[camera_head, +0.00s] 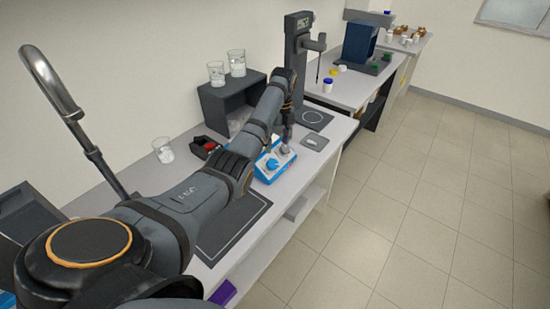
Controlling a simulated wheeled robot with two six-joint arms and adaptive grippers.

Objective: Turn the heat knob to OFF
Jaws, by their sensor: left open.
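A small blue and white device (264,174) stands on the bench, with its sloped white face towards the open floor. It has a grey knob (272,164) on that face and another small round part (284,149) to its right. I cannot read any markings, so the heat knob's setting cannot be told. My left arm reaches across the bench from the lower left. My left gripper (286,137) is open and points down just above the right end of the device. Whether it touches the device cannot be told. My right gripper is out of view.
A dark open box (213,104) with glass beakers on top stands behind my arm. A beaker (163,150) and a red and black item (206,147) stand left. A grey stand (297,50) rises behind the gripper. A dark mat (227,229) lies in front.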

